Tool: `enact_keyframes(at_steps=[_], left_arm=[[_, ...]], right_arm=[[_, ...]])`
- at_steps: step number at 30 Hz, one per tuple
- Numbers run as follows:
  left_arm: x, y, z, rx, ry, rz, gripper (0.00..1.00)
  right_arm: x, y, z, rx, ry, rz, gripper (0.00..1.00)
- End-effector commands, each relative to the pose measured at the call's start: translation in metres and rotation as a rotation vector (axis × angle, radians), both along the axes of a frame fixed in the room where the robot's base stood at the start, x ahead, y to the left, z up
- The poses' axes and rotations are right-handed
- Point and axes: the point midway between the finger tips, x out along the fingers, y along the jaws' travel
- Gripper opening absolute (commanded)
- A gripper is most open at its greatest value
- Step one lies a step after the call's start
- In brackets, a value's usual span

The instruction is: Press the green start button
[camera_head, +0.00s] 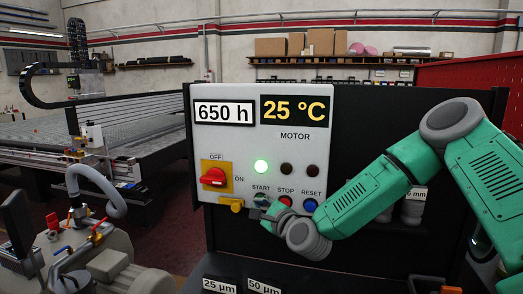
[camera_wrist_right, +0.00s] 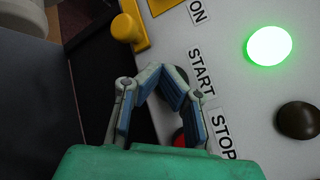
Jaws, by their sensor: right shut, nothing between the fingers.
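A dark round edge of the start button (camera_wrist_right: 181,74) shows behind the fingers. I cannot tell whether the tips touch it. My left gripper is not in view.
The red stop button (camera_head: 285,202) and the blue reset button (camera_head: 310,205) are just to the right. A red rotary switch (camera_head: 214,177) on a yellow plate is to the left, with a yellow knob (camera_head: 232,205) below. A pump with a grey hose (camera_head: 103,188) stands at lower left.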

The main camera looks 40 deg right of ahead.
Motion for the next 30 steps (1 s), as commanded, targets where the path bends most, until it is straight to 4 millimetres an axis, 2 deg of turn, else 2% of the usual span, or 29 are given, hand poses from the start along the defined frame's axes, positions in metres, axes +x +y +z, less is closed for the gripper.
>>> enact_keyframes(at_steps=[12,30], left_arm=[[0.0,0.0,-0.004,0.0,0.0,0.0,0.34],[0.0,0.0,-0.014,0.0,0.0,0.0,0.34]], right_arm=[[-0.005,0.003,-0.002,0.002,0.0,0.0,0.0],[-0.041,0.046,-0.002,0.001,0.001,0.002,0.0]])
